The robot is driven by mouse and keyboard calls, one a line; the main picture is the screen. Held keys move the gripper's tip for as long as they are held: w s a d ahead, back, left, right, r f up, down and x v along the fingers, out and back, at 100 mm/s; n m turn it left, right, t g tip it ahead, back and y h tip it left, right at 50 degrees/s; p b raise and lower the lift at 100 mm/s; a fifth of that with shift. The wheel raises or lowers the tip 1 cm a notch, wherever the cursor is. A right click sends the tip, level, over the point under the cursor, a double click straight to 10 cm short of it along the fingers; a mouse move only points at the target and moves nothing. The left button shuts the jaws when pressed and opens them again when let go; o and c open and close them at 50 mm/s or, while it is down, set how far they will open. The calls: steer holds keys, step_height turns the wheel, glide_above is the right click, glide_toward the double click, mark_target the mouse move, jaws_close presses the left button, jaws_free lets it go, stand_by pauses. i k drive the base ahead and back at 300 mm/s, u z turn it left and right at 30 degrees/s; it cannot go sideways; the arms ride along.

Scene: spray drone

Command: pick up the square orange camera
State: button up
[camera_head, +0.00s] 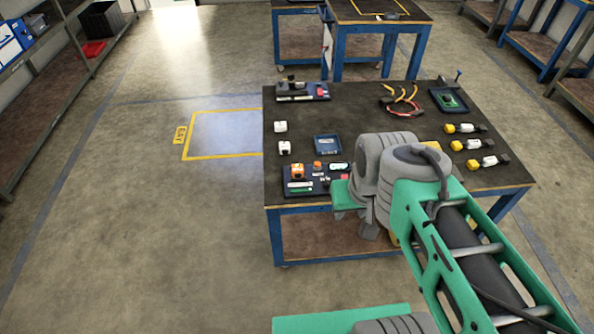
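The square orange camera (297,171) sits on a dark tray (290,192) at the front left corner of the black-topped table (400,215). A smaller orange piece (317,165) lies just to its right. My green and grey arm reaches in from the lower right and bends over the front of the table. My gripper's fingers cannot be made out; the arm's end is hidden behind its own links, to the right of the camera and apart from it.
Two white cubes (281,127) and a blue tray (327,145) stand behind the camera. Wires (403,106), a tray with a green board (449,101) and several yellow-ended parts (464,128) lie at the right. Another blue-legged table (378,14) stands beyond.

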mark_target(298, 170)
steer(key=z, duration=1.45)
steer(key=i, duration=0.55)
steer(key=u, duration=4.15)
